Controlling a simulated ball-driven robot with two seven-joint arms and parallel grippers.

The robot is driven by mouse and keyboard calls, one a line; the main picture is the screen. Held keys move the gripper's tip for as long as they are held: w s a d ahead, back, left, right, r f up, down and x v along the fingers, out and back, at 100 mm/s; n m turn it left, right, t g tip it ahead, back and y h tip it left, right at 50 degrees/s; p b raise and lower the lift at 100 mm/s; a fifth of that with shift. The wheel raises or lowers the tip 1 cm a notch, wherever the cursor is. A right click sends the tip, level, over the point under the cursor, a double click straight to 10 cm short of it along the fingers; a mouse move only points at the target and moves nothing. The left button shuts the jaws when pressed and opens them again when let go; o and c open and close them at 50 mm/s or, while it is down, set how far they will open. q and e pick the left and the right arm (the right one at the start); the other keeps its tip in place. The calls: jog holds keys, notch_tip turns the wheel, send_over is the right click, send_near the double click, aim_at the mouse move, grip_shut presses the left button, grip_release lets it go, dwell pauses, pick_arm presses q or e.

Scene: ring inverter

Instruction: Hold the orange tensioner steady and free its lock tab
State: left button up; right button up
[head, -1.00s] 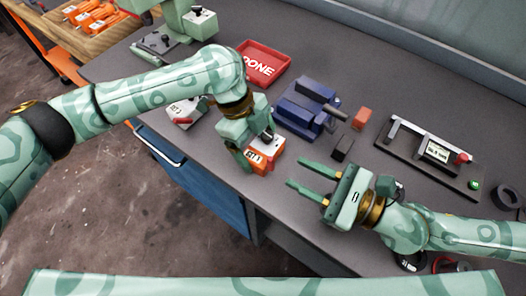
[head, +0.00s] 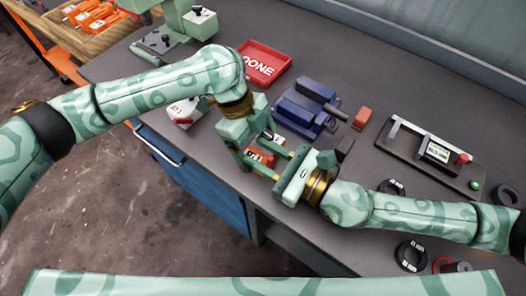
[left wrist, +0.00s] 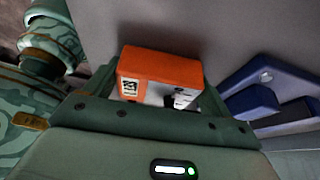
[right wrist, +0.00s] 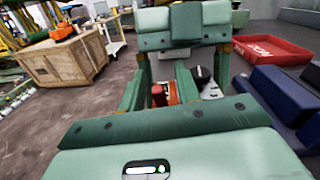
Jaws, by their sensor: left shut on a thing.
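The orange tensioner (head: 261,157) is near the front edge of the grey bench, largely covered by my two grippers in the head view. My left gripper (head: 255,146) is shut on it from above. In the left wrist view the tensioner (left wrist: 160,65) sits between the fingers, with a printed label and a pale face with a dark part. My right gripper (head: 265,160) is open, its fingers spread at either side of the tensioner. The right wrist view shows a small red part (right wrist: 157,95) between these fingers. I cannot tell whether it is the lock tab or whether the fingers touch anything.
A red-orange block (head: 362,118) lies beside the blue one. A gauge stand (head: 435,155) is at the right. Dark rings (head: 411,255) lie near the right arm.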

grip_shut()
jog(key=shift+w+d+m, duration=0.15)
jog(key=shift+w+m, duration=0.1)
jog(key=shift+m, duration=0.45)
grip_release()
jog(key=v, duration=1.2)
